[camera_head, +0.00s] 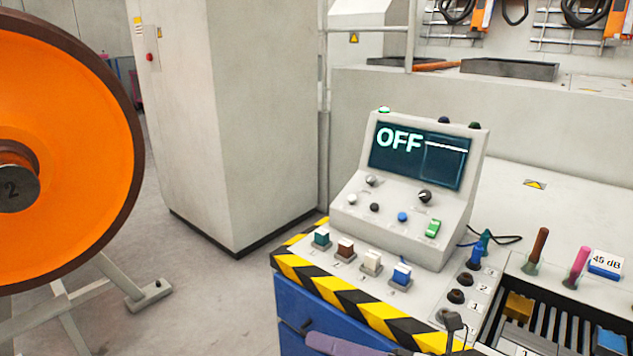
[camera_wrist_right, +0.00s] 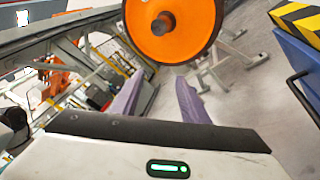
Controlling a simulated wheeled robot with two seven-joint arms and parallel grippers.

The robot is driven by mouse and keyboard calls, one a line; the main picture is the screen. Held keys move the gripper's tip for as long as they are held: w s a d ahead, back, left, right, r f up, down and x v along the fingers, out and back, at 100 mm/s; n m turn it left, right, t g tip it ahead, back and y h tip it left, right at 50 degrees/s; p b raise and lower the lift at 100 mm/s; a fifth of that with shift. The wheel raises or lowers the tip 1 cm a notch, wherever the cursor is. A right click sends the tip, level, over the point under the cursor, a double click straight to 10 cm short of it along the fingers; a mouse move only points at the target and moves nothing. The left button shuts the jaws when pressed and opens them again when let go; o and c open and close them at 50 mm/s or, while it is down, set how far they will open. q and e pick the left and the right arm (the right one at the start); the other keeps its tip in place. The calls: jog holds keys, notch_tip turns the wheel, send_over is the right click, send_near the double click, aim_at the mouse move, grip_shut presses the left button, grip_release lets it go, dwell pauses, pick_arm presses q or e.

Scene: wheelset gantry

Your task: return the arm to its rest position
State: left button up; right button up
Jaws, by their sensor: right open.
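My right gripper (camera_wrist_right: 160,80) shows two purple fingers in the right wrist view, standing apart with nothing between them. My left gripper is in neither view.
A control console (camera_head: 405,225) with an "OFF" screen (camera_head: 420,157) stands on a blue cabinet (camera_head: 335,325) with a striped edge. A slotted tray (camera_head: 490,333) is at right. An orange wheel (camera_head: 75,150) stands at left; floor (camera_head: 215,290) between is clear.

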jog(key=s+d+f+m+t+h, duration=0.1)
jog(key=d+f+m+t+h, duration=0.45)
jog(key=m, duration=0.75)
jog(key=s+d+f+m+t+h, duration=0.1)
jog(key=d+f+m+t+h, duration=0.25)
jog(key=f+m+h, duration=0.65)
jog(key=s+d+f+m+g, duration=0.2)
jog(key=s+f+m+g, duration=0.1)
jog(key=s+f+m, duration=0.3)
jog(key=s+d+f+m+g, duration=0.2)
jog(key=s+f+m+g, duration=0.1)
jog(key=s+f+m, duration=0.3)
jog(key=s+m, duration=0.2)
jog(key=s, duration=0.2)
jog(key=shift+s+d+f, duration=0.15)
jog(key=shift+d+f, duration=0.1)
jog(key=shift+d, duration=0.15)
